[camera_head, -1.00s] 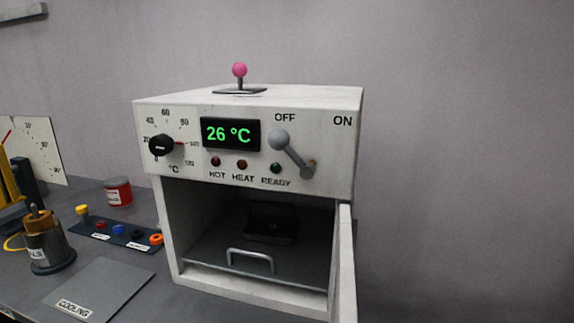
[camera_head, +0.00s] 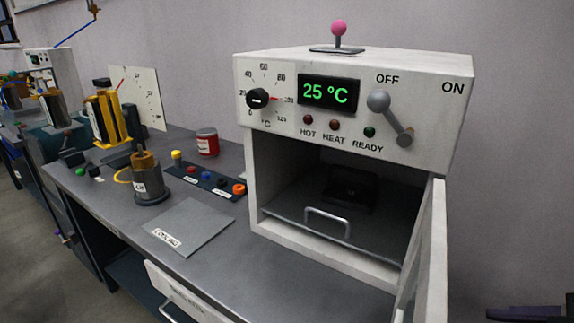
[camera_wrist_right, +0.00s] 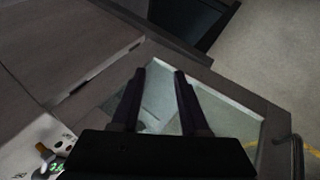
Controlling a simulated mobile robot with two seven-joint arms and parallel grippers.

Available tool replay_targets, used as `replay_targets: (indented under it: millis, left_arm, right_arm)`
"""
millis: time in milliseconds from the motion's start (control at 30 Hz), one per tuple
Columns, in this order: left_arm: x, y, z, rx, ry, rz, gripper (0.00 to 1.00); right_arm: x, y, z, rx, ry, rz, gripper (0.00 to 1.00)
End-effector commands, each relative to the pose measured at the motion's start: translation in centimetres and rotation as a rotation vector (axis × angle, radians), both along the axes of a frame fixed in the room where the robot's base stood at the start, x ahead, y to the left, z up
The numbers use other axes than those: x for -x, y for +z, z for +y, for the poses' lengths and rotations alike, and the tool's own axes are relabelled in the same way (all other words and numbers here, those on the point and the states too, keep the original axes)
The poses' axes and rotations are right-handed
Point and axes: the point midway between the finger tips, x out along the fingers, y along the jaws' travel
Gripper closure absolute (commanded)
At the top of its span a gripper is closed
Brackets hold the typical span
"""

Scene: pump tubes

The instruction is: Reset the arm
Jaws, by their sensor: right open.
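My right gripper (camera_wrist_right: 160,78) is open and empty in the right wrist view, with its two dark fingers spread apart. Behind the fingers is a grey-framed glass pane (camera_wrist_right: 225,112), which looks like the oven's open door. A dark shape at the bottom right corner of the head view may be part of my right arm. My left gripper is in neither view. The white oven (camera_head: 350,68) stands open in the head view, with its door (camera_head: 432,250) swung out on the right. Its lever (camera_head: 378,102) leans toward OFF and the display (camera_head: 328,92) reads 25 °C.
A dark block (camera_head: 350,188) sits inside the oven behind a metal handle (camera_head: 328,220). Left of the oven are a COOLING plate (camera_head: 190,228), a metal pot (camera_head: 150,185), a red can (camera_head: 207,143) and a strip of coloured plugs (camera_head: 208,182). An open drawer (camera_head: 185,298) juts out in front.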

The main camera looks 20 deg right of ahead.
Motion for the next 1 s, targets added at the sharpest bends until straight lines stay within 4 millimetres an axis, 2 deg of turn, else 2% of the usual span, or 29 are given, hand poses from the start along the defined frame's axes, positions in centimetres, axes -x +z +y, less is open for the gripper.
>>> replay_targets:
  millis: [200, 400, 433, 700, 1000]
  left_arm:
    - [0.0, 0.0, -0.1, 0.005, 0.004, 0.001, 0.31]
    - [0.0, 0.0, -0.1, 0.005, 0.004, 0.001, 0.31]
    - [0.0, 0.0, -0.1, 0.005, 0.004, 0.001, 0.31]
    - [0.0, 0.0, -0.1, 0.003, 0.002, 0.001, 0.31]
    - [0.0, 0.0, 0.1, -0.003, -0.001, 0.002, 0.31]
  right_arm:
    - [1.0, 4.0, -2.8, 0.164, -0.159, 0.072, 0.56]
    - [3.1, 7.3, -4.7, 0.278, -0.279, 0.135, 0.56]
    - [3.5, 7.2, -4.6, 0.269, -0.298, 0.146, 0.56]
    - [5.4, 4.0, 0.9, 0.002, -0.439, 0.206, 0.56]
    - [6.4, 2.4, 7.7, -0.291, -0.587, 0.266, 0.56]
